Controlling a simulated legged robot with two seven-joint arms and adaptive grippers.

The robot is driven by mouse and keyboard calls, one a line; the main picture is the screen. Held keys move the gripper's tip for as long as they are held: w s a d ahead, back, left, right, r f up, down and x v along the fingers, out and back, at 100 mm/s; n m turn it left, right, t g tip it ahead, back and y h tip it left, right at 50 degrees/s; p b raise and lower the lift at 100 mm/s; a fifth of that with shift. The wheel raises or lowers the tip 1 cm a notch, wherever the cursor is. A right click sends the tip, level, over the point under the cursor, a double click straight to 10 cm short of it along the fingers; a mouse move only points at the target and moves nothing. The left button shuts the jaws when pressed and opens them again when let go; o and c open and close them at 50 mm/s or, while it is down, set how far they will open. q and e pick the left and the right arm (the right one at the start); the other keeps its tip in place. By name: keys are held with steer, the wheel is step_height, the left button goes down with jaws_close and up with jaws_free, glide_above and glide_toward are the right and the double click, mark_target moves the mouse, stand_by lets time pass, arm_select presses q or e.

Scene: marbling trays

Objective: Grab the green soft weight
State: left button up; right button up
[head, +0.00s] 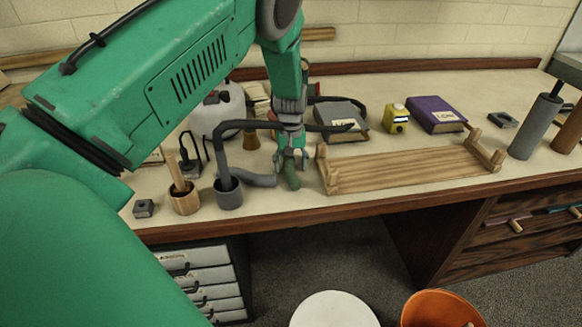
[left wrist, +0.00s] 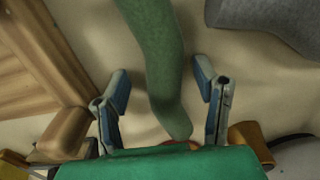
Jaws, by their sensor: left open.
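The green soft weight (head: 292,176) is a long, rounded green roll lying on the bench, left of the wooden rack. In the left wrist view the green soft weight (left wrist: 158,70) runs from the top edge down between my fingers. My left gripper (head: 291,160) points down right over it. In the left wrist view my left gripper (left wrist: 160,90) is open, with one finger on each side of the weight and gaps between. The weight's far end is partly hidden by the gripper in the head view. My right gripper is not in view.
A grey soft roll (head: 258,179) lies just left of the weight, beside a grey cup (head: 229,195) and a wooden cup (head: 184,200). A wooden rack (head: 410,172) stands close on the right. Books and a yellow container (head: 396,118) are behind.

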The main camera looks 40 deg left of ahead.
arm_select(q)
steer(key=shift+a, duration=0.3)
jaws_close()
